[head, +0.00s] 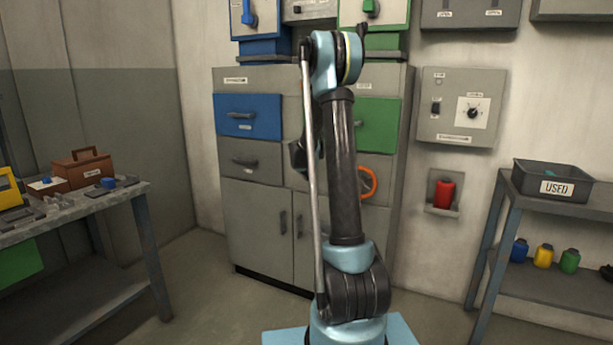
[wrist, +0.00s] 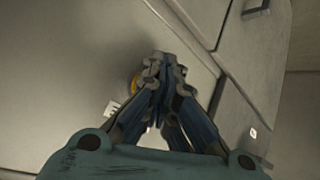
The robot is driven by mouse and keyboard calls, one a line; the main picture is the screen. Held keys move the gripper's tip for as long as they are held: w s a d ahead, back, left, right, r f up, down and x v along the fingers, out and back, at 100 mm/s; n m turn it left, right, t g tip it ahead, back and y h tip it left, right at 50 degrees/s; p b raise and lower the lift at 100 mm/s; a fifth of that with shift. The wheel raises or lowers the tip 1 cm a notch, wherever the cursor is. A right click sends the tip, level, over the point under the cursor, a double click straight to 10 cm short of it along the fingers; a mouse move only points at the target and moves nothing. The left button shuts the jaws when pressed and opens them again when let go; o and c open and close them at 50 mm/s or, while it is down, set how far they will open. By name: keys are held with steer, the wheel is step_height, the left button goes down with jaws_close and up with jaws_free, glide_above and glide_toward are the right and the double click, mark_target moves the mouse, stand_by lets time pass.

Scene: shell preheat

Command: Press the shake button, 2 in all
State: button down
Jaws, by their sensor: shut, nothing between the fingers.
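My gripper (wrist: 162,65) is shut and empty in the wrist view, its fingertips together in front of a grey cabinet face. A small yellow round part (wrist: 135,85) shows just left of the fingertips and is partly hidden by them. It may be the shake button, but I cannot read its label. A white label (wrist: 111,110) sits below left of it. I cannot tell whether the fingertips touch the yellow part. In the head view my arm covers the middle of the grey cabinet (head: 255,205), and no shake button can be made out there.
The cabinet has a blue drawer (head: 248,117), a green panel (head: 378,125) and an orange ring (head: 367,183). A control box (head: 459,107) hangs right of it, above a red object (head: 444,193). A workbench (head: 130,192) stands left; a shelf with a USED bin (head: 552,172) stands right.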

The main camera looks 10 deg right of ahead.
stand_by(0.5)
steer(key=shift+s+a, duration=0.45)
steer(key=shift+s, duration=0.2)
steer(key=shift+a, duration=0.1)
steer(key=shift+s+a, duration=0.7)
steer(key=shift+s, duration=0.3)
steer(key=shift+s+a, duration=0.7)
steer(key=shift+s, duration=0.3)
stand_by(0.6)
steer(key=s+a, duration=0.2)
steer(key=s, duration=0.1)
steer(key=shift+a+f, duration=0.1)
steer(key=shift+w, duration=0.1)
steer(key=w+d, duration=0.5)
steer(key=w, duration=0.2)
stand_by(0.5)
